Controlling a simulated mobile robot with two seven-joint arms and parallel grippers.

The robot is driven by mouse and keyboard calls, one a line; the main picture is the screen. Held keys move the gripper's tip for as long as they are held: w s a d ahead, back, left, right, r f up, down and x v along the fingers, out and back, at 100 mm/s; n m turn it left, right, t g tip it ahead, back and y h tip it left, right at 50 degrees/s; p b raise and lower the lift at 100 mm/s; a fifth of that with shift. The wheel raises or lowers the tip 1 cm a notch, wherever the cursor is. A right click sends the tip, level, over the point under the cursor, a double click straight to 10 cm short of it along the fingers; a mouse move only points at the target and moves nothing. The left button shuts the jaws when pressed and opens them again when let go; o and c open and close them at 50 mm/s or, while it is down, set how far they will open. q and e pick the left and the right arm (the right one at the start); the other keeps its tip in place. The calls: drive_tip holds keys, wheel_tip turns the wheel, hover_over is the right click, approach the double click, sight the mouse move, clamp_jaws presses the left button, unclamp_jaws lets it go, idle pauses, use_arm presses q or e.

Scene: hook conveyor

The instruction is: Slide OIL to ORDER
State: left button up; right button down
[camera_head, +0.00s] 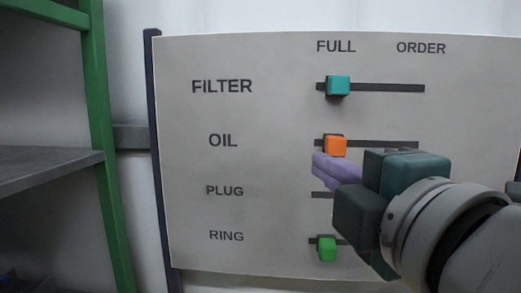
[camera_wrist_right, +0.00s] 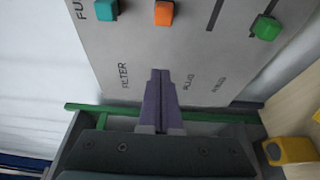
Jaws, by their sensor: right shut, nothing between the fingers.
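The orange OIL slider (camera_head: 335,146) sits at the left end of its dark slot (camera_head: 385,144), under the word FULL. ORDER is printed above the slot's right end. The orange slider also shows at the top of the right wrist view (camera_wrist_right: 164,13). My right gripper (camera_head: 325,168) is shut with nothing between its purple fingers. In the head view its tips appear just below the orange slider; I see no clear contact. In the right wrist view the fingers (camera_wrist_right: 160,78) point toward the board, with the slider beyond their tips. My left gripper is out of view.
The teal FILTER slider (camera_head: 338,86) and green RING slider (camera_head: 327,249) also sit at the left on the white board (camera_head: 260,160). My right gripper hides most of the PLUG row. A green-framed shelf (camera_head: 100,120) stands left. A yellow object (camera_wrist_right: 290,150) shows in the wrist view.

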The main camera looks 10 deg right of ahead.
sight(335, 146)
drive_tip(key=w, duration=0.3)
drive_tip(key=w+p, duration=0.1)
drive_tip(key=w, duration=0.6)
drive_tip(key=shift+w+a, duration=0.15)
drive_tip(key=shift+a, duration=0.15)
drive_tip(key=d+p, duration=0.1)
drive_tip(key=s+d+p, duration=0.1)
drive_tip(key=shift+d+r, duration=0.1)
drive_tip(key=shift+d, duration=0.25)
drive_tip(key=shift+s+d, duration=0.25)
drive_tip(key=shift+d, duration=0.35)
